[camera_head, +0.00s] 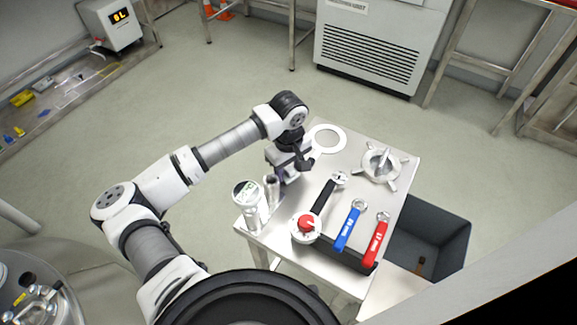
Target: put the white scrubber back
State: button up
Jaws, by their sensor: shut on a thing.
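My gripper (282,178) points down over the far left part of a steel table (335,181). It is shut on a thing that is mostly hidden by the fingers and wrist. A small pale cylinder (271,188) shows just left of the fingers; I cannot tell whether they touch it. A larger whitish canister (250,212) with a green-marked round top stands at the table's left corner. I cannot tell for sure which of these is the white scrubber. A flat white ring (340,146) lies at the table's far edge, just right of my wrist.

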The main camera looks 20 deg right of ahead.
aim_at(289, 168)
jog(key=shift+f+b, duration=0.25)
jog(key=shift+b, duration=0.1)
jog(key=o, duration=1)
jog(key=shift+r, duration=0.1)
jog(key=shift+c, duration=0.2)
jog(key=shift+r, duration=0.1)
jog(key=shift+r+p, duration=0.2)
jog(key=shift+p, duration=0.3)
jog(key=shift+w+r+b, duration=0.1)
jog(key=shift+r+b, duration=0.25)
jog(key=shift+b, duration=0.1)
notch_tip(289, 168, up, 11)
jog(key=b, duration=0.3)
